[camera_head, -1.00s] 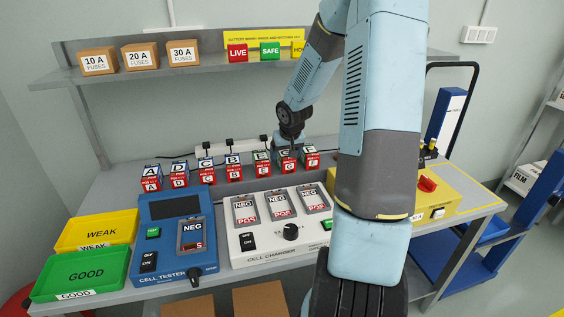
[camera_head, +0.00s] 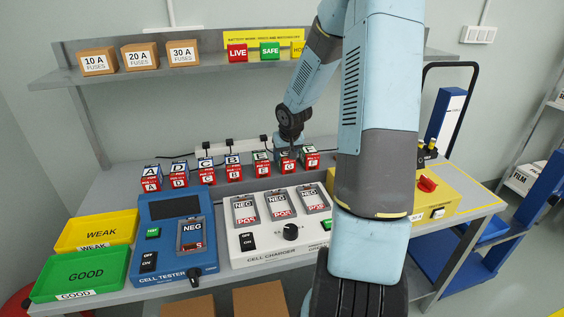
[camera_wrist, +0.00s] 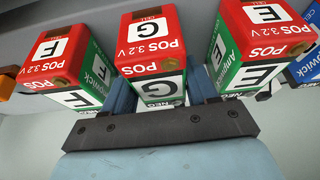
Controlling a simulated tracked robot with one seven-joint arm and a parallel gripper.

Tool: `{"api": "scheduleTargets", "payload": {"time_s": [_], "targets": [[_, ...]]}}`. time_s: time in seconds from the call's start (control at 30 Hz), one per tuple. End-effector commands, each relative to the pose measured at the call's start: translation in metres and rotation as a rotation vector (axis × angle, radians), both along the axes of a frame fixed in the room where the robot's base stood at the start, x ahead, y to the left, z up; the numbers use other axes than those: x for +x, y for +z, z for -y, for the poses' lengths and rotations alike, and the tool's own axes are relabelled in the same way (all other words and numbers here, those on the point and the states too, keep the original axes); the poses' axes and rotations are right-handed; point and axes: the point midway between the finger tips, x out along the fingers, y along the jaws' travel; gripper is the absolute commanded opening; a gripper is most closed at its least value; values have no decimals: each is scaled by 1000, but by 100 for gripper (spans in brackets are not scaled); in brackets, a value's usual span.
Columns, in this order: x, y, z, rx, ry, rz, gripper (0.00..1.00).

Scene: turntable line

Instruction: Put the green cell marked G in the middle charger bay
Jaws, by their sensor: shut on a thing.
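The green cell marked G (camera_wrist: 168,86), with a red POS 3.2 V end, stands between my gripper's (camera_wrist: 162,92) blue fingers in the wrist view, which are shut on its sides. In the head view the G cell (camera_head: 288,167) is in the row at the back of the bench, with my gripper (camera_head: 289,153) over it. I cannot tell whether it is lifted. The white cell charger (camera_head: 262,250) stands in front of the row. Its middle bay (camera_head: 278,205), marked NEG and POS, shows no cell in it.
Cell F (camera_wrist: 70,68) and cell E (camera_wrist: 250,48) stand close on either side. More cells, A, D, C and B, continue leftward. The blue cell tester (camera_head: 160,262) and yellow and green trays (camera_head: 80,275) are left. A yellow box (camera_head: 440,203) is right.

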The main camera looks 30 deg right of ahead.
Motion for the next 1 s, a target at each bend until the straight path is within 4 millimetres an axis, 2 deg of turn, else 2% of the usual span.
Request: {"api": "scheduleTargets", "payload": {"time_s": [0.03, 0.23, 0.63, 0.87, 1.0], "targets": [[0, 0, 0, 0, 1, 0, 21], [0, 0, 0, 0, 1, 0, 2], [1, 7, 1, -1, 0, 2, 2], [0, 34, 2, -2, -3, 4, 2], [-12, 48, 9, -2, -5, 3, 2]]}}
